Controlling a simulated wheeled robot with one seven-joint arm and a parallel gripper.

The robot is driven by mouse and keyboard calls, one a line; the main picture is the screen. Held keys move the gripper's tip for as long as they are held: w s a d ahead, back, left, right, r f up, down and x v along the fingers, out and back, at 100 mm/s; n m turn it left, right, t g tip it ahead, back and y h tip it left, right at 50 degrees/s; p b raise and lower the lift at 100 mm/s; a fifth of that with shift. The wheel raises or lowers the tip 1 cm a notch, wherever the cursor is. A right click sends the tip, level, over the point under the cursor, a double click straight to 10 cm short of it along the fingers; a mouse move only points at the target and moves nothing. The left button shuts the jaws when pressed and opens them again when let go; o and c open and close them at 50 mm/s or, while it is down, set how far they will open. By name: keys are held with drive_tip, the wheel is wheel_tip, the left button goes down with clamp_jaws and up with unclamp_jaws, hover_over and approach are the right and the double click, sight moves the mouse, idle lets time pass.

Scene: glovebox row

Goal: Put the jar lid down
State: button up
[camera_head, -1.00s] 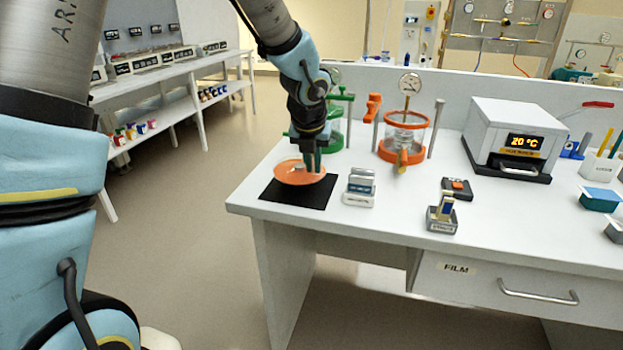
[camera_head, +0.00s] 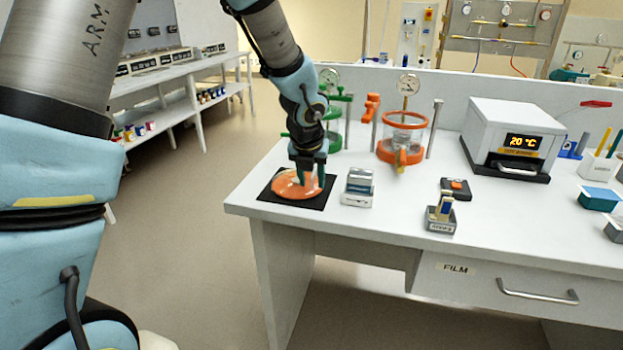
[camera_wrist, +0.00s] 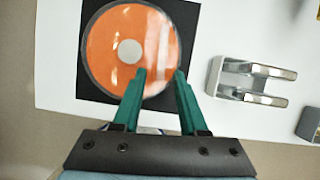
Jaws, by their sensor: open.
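The jar lid (camera_head: 292,184) is a flat orange disc with a clear rim. It lies on a black square mat (camera_head: 322,199) at the table's near left corner. In the wrist view the lid (camera_wrist: 110,48) shows a pale round knob (camera_wrist: 130,51) at its middle, and the mat (camera_wrist: 92,92) shows around it. My gripper (camera_head: 303,182) is just over the lid's right part, pointing down. In the wrist view its two green fingers (camera_wrist: 160,75) are apart with nothing between them, overlapping the lid's near edge. Whether the fingertips touch the lid cannot be told.
Behind are a green-framed jar (camera_head: 333,130) and an orange-based jar (camera_head: 402,140) with a gauge. A white oven (camera_head: 513,135) stands further right.

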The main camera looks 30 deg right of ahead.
drive_tip(key=shift+r, duration=0.1)
drive_tip(key=p+v, duration=0.2)
drive_tip(key=v, duration=1)
drive_tip(key=w+a+f+n+g+y, duration=0.1)
drive_tip(key=w+a+f+n, duration=0.1)
drive_tip(key=a+n, duration=0.85)
drive_tip(key=w+a+f+n+y, duration=0.1)
drive_tip(key=w+a+n, duration=0.1)
drive_tip(key=a+n, duration=0.85)
drive_tip(key=s+a+f+n, duration=0.1)
drive_tip(key=s+a+n, duration=0.1)
drive_tip(key=a+n, duration=0.4)
drive_tip(key=s+a+f+n+g, duration=0.1)
drive_tip(key=s+a+n, duration=0.2)
drive_tip(key=a+n, duration=0.4)
drive_tip(key=shift+s+a+f+n+y, duration=0.25)
drive_tip(key=shift+a+n+y, duration=0.1)
drive_tip(key=shift+n, duration=4.05)
